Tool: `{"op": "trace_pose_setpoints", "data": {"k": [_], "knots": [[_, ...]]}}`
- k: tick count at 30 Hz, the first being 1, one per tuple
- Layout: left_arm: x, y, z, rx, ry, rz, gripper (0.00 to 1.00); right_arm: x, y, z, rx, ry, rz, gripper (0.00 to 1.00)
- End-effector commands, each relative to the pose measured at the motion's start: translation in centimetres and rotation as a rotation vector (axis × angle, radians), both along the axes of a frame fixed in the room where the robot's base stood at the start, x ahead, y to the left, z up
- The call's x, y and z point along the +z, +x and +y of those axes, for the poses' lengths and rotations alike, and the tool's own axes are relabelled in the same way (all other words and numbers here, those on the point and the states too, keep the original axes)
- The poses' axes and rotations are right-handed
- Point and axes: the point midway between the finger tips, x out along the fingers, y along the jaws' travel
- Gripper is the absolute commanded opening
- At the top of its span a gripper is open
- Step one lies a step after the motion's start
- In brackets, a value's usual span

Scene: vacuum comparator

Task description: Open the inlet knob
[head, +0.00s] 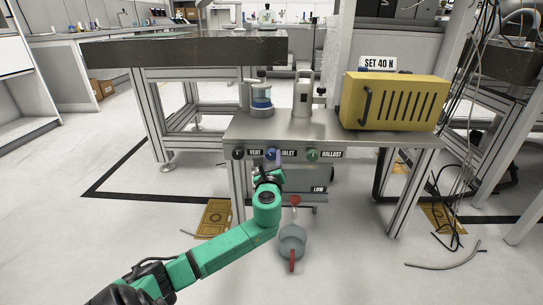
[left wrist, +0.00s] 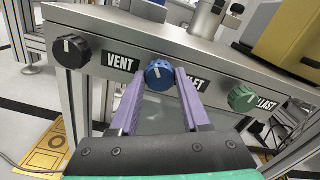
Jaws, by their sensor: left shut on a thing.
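The inlet knob (left wrist: 159,75) is blue with a white pointer mark and sits on the front panel of the steel bench, between the VENT and INLET labels. It also shows in the head view (head: 270,154), partly covered by my gripper. My left gripper (left wrist: 161,82) is shut on the blue knob, with one purple finger on each side of it. In the head view, my left gripper (head: 272,166) is at the panel's front, its arm coming from the lower left. My right gripper is not in view.
A black knob (left wrist: 72,51) is left of the inlet knob and a green knob (left wrist: 242,98) is right of it. A yellow slotted box (head: 393,102) stands on the bench top. A grey pot with red handles (head: 292,241) is below the panel.

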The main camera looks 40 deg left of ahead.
Motion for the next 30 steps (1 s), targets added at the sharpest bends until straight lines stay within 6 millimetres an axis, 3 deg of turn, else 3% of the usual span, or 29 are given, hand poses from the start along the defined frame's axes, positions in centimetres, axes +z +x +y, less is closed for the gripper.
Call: {"op": "trace_pose_setpoints", "data": {"k": [18,30], "knots": [[-0.37,-0.06,-0.01,0.001,-0.461,-0.346,0.0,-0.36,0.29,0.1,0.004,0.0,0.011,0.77],[-0.39,-0.07,0.03,0.002,-0.654,-0.493,0.0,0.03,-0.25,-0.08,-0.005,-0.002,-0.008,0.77]]}}
